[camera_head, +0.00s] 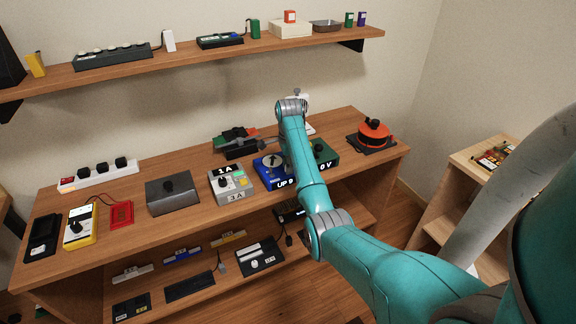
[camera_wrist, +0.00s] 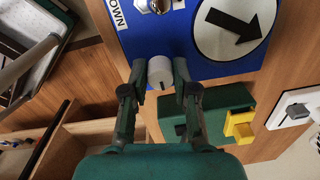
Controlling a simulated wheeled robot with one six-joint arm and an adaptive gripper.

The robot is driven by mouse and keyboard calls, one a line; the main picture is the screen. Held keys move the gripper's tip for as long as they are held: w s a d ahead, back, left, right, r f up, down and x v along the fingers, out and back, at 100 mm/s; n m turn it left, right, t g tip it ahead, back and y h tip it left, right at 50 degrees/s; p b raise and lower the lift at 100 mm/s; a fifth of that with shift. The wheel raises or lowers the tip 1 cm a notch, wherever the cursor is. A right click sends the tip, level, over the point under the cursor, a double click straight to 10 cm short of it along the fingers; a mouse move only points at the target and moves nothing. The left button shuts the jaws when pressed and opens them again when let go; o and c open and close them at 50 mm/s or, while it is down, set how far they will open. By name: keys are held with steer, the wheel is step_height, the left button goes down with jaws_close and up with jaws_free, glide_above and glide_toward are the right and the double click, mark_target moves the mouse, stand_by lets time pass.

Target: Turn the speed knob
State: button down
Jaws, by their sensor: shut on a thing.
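The blue panel (camera_wrist: 200,62) shows in the wrist view, with a light grey round knob (camera_wrist: 160,70) at its lower edge. A short dark mark shows on the knob. My gripper (camera_wrist: 161,79) has one finger on each side of the knob and is shut on it. A white dial (camera_wrist: 213,35) with a black arrow sits to the right, and part of the word DOWN shows at the upper left. In the head view, the blue panel (camera_head: 262,175) is partly hidden behind my arm, which also hides my gripper and the knob. I cannot read a speed label.
A green box (camera_wrist: 218,122) with a yellow switch (camera_wrist: 239,127) is close by my right finger in the wrist view. A grey box (camera_head: 231,184) marked 1 A stands left of the blue panel. An orange-red round device (camera_head: 374,133) stands at the table's right end.

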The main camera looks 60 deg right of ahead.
steer(key=n, duration=0.8)
steer(key=shift+s, duration=0.1)
steer(key=n, duration=0.3)
steer(key=shift+n, duration=2.2)
steer(key=c, duration=0.9)
jaws_free()
